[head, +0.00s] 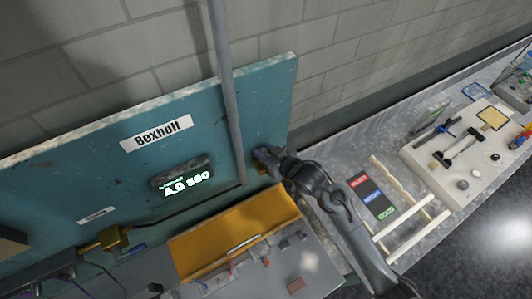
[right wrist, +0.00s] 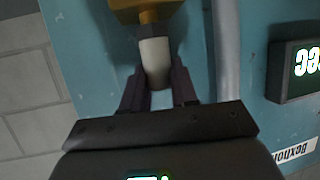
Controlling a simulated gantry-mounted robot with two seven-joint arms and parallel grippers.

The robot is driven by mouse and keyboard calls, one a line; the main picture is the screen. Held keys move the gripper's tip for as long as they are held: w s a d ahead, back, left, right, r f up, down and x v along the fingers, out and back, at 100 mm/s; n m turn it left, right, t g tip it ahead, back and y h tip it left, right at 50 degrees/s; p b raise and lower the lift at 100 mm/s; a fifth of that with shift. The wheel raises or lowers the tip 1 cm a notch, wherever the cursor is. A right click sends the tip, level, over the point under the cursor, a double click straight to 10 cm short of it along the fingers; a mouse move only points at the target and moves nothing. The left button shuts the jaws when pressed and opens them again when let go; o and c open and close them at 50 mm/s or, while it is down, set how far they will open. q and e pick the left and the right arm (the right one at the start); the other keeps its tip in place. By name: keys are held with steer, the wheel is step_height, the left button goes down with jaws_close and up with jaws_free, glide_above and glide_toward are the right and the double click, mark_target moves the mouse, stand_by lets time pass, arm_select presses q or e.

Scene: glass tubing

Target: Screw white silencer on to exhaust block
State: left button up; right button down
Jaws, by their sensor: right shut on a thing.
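The white silencer (right wrist: 155,62) is a short pale cylinder between the two dark fingers of my right gripper (right wrist: 156,88) in the right wrist view. The fingers are shut on it. Its far end meets the brass-coloured exhaust block (right wrist: 150,14) at the top of that view; I cannot tell how far it is threaded in. The silencer looks lined up with the block. In the head view my right gripper (head: 268,160) is at the lower right of the teal panel, where it hides the silencer. My left gripper is not in view.
The teal panel (head: 120,165) carries a lit display (head: 183,177) and a grey vertical pipe (head: 228,90) close to my right gripper. An orange-yellow tray (head: 215,243) with small parts below it stands on the bench. White rods and coloured cards (head: 372,196) lie to the right.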

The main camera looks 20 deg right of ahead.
steer(key=shift+a+m+t+h+b, duration=0.3)
steer(key=shift+m+h+b, duration=0.4)
steer(key=shift+h, duration=0.1)
steer(key=shift+m+h+b, duration=0.45)
steer(key=shift+m+h, duration=0.45)
steer(key=shift+h, duration=0.1)
steer(key=shift+r+m+h+p, duration=0.3)
steer(key=shift+h+p, duration=0.1)
steer(key=shift+p, duration=0.1)
steer(key=shift+d+f+m+h+p, duration=0.1)
steer(key=shift+d+m+h+p, duration=0.05)
steer(key=shift+m+h+p, duration=1)
steer(key=c, duration=0.8)
jaws_free()
steer(key=shift+d, duration=0.1)
steer(key=shift+f, duration=0.1)
steer(key=shift+n, duration=0.25)
